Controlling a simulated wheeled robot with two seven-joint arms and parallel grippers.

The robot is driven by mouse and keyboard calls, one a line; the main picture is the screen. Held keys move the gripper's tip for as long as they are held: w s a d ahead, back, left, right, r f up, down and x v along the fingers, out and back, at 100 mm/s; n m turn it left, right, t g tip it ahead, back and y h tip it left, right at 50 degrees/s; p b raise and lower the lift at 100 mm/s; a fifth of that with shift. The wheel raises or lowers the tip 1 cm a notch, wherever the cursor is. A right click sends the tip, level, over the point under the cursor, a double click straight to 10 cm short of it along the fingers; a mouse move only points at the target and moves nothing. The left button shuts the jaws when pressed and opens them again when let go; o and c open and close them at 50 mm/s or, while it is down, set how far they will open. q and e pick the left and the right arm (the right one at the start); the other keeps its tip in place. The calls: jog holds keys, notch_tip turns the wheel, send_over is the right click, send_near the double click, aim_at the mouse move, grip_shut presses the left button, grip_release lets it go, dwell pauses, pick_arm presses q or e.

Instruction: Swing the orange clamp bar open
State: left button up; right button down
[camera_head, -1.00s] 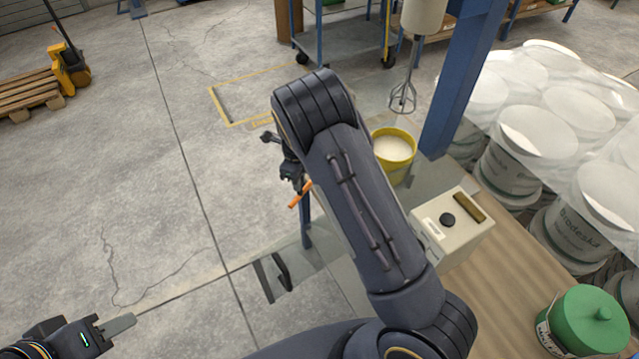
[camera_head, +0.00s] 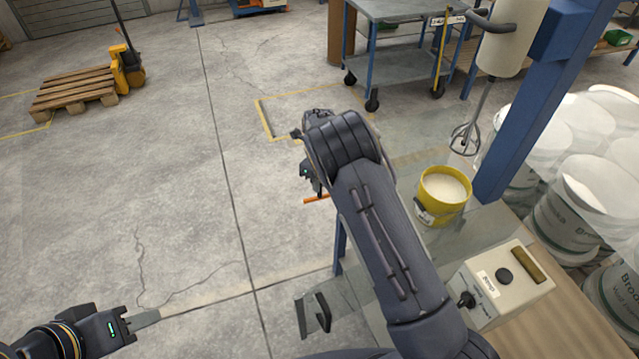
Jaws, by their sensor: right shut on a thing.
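The orange clamp bar (camera_head: 317,198) shows as a short, nearly level piece just below my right gripper, left of the mixing stand. My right gripper (camera_head: 314,188) is shut on the bar; its fingertips are small and partly hidden by my own wrist and forearm. The rest of the bar and its pivot are hidden behind my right arm. My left gripper (camera_head: 145,318) is at the lower left over the floor, far from the bar. A flat grey piece sticks out at its front, and I cannot tell whether its fingers are apart.
A yellow bucket (camera_head: 444,190) of white material stands below a mixer whisk (camera_head: 465,138), beside a blue post (camera_head: 530,110). A control box (camera_head: 500,283) is at the lower right. White tubs (camera_head: 580,200) crowd the right. The floor at left is open.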

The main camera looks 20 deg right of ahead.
jog(key=shift+w+d, duration=0.1)
jog(key=c, duration=1.4)
grip_release()
jog(key=shift+r, duration=0.15)
notch_tip(320, 180, up, 8)
jog(key=shift+f+b, duration=0.2)
jog(key=shift+b, duration=0.4)
